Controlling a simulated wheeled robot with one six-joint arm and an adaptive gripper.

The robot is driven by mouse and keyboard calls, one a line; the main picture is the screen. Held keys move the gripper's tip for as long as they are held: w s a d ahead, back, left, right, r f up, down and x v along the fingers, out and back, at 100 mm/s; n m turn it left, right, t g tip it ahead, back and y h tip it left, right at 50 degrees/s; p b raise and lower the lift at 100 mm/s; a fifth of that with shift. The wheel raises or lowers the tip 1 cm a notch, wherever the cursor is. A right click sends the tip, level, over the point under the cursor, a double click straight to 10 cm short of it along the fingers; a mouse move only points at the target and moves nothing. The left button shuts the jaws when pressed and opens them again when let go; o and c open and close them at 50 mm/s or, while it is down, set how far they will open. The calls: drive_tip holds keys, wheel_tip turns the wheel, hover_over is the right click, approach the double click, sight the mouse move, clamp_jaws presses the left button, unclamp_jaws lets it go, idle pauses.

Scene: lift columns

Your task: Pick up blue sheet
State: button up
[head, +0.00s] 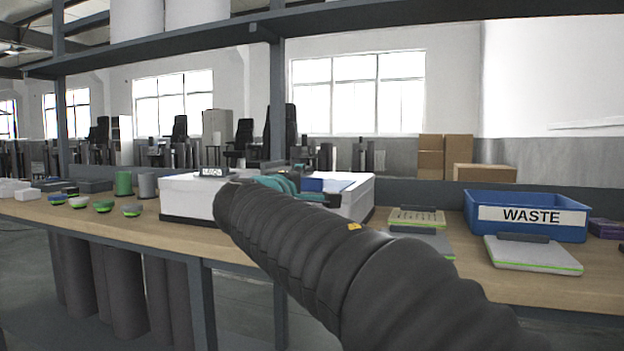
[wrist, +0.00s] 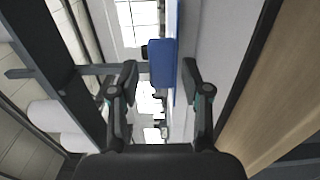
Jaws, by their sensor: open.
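The blue sheet lies flat on top of the white box (head: 190,197). It shows as a pale blue surface (head: 337,186) with a darker blue block (head: 312,185) on it. In the wrist view, the block (wrist: 162,62) stands against the sheet's thin blue edge (wrist: 174,22). My gripper (head: 288,184) is at the box top, just left of the block in the head view, partly hidden by my arm. In the wrist view my gripper (wrist: 160,70) is open and empty, with the block ahead between its fingers; contact is not clear.
A blue WASTE bin (head: 527,214) stands at the right. A grey sheet (head: 533,256) with a dark block lies before it. Several small bowls (head: 104,206) sit at the left. A shelf beam (head: 345,42) runs above the bench (head: 480,278).

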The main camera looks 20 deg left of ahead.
drive_tip(key=shift+w, duration=0.85)
clamp_jaws()
wheel_tip(320, 180, up, 2)
drive_tip(key=shift+r+p, duration=0.25)
drive_tip(key=shift+p, duration=0.8)
drive_tip(key=s+r, duration=0.2)
drive_tip(key=s, duration=0.5)
drive_tip(key=s+a+r, duration=0.1)
drive_tip(key=s+r, duration=0.2)
drive_tip(key=s, duration=0.4)
drive_tip(key=shift+b, duration=0.45)
